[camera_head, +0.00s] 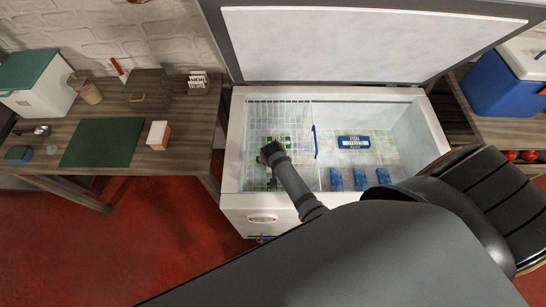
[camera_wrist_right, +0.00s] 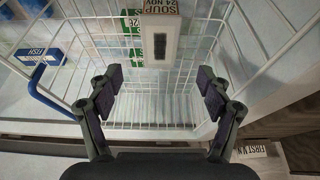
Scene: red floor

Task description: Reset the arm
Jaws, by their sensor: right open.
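My right gripper (camera_head: 270,152) is over the white wire basket (camera_head: 279,112) on the left side of the open chest freezer (camera_head: 233,150). In the right wrist view, the gripper (camera_wrist_right: 163,84) is open, its two fingers wide apart, with nothing between the fingertips. A white carton labelled SOUP (camera_wrist_right: 160,40) sits in the wire basket (camera_wrist_right: 92,42) just beyond the fingers, apart from them. Green-labelled packs (camera_wrist_right: 132,50) show beside the carton. My left gripper is not in view.
A blue-labelled fish pack (camera_head: 354,142) and three blue packs (camera_head: 336,179) lie in the freezer's right part. The lid (camera_head: 360,45) stands raised. A wooden table with a green mat (camera_head: 103,142) is at left. A blue cooler (camera_head: 500,85) is at right.

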